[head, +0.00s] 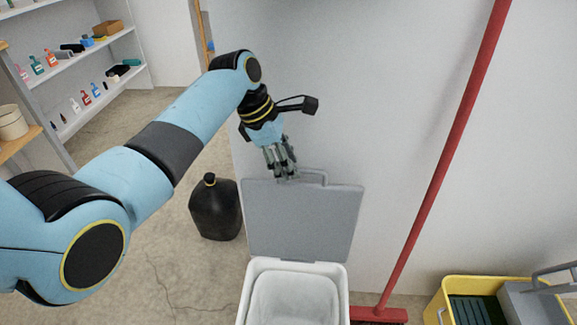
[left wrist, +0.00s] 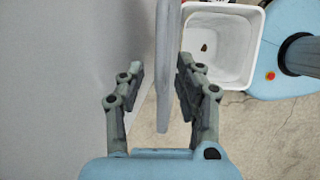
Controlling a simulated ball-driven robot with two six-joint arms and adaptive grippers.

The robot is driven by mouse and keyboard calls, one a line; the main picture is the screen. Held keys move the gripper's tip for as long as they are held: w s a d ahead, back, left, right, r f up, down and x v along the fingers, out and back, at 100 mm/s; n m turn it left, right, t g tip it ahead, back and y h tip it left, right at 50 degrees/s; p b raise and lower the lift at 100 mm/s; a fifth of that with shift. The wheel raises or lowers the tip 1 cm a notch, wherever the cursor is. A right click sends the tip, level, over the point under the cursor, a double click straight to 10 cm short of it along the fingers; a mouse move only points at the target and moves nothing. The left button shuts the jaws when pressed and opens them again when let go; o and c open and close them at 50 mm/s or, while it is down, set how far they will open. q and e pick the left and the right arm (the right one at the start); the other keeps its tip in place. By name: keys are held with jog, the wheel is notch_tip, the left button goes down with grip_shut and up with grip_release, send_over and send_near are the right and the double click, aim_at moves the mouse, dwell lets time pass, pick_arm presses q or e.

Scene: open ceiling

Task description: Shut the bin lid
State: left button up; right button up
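The grey bin lid (head: 305,220) stands upright, open, at the back of the white bin (head: 342,298). A handle (head: 315,175) rises from its top edge. My left gripper (head: 281,170) is at the lid's top edge, just left of the handle, pointing down. In the left wrist view the lid (left wrist: 165,100) shows edge-on between the two fingers, with a gap on each side; the gripper (left wrist: 160,68) is open. The bin (left wrist: 236,22) is open there, with a small dark red-brown thing inside. My right gripper is not in view.
A grey wall (head: 370,90) stands close behind the lid. A red broom (head: 440,165) leans on it, right of the bin. A black jug (head: 215,210) stands on the floor to the left. A yellow bucket (head: 438,308) is at lower right, shelves (head: 105,52) at upper left.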

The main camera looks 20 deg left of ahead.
pick_arm(q)
jog(key=shift+d+f, duration=0.1)
jog(key=shift+f, duration=0.05)
grip_shut()
dwell(0.4)
